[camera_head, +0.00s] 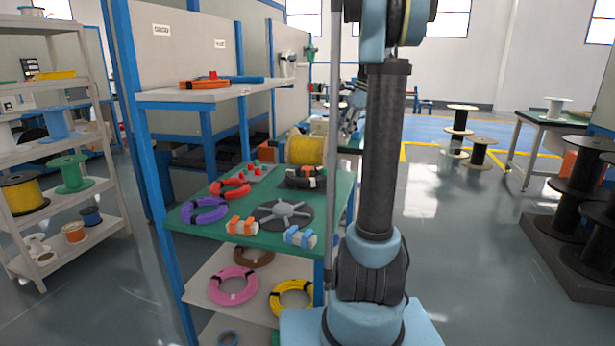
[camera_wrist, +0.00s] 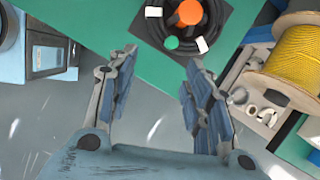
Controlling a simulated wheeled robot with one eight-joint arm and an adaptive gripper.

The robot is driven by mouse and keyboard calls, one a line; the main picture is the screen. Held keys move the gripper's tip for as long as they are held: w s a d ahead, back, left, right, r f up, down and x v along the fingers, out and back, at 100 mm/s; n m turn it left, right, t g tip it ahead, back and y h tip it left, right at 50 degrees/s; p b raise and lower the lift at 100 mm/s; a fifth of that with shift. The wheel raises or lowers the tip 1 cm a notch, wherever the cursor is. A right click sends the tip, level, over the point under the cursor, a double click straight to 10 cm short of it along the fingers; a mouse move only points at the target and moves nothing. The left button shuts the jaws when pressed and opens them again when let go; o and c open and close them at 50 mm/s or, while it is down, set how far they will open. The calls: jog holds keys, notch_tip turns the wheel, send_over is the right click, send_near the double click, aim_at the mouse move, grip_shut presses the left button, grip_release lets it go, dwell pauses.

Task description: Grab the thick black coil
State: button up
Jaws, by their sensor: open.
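The thick black coil (camera_head: 306,183) lies on the green tabletop (camera_head: 265,241), near the right side, in front of a yellow cable spool (camera_head: 304,149). In the wrist view the black coil (camera_wrist: 211,28) shows at the top on a dark square, with an orange piece, a green piece and white bands on or around it. The top of the coil is cut off there. My gripper (camera_wrist: 160,62) is open and empty, its fingers spread below the coil in the picture and apart from it. In the head view my gripper (camera_head: 351,116) is small and partly hidden behind my arm.
A red coil (camera_head: 230,188), a purple coil (camera_head: 204,210), a dark spoked disc (camera_head: 282,215) and orange-white and blue-white pieces share the tabletop. Pink (camera_head: 233,285) and yellow (camera_head: 291,297) coils lie below.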

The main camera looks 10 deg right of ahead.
jog(key=w, duration=0.2)
send_near(326, 168)
jog(key=shift+m, duration=0.4)
jog(key=x, duration=0.9)
jog(key=shift+w, duration=0.1)
grip_shut()
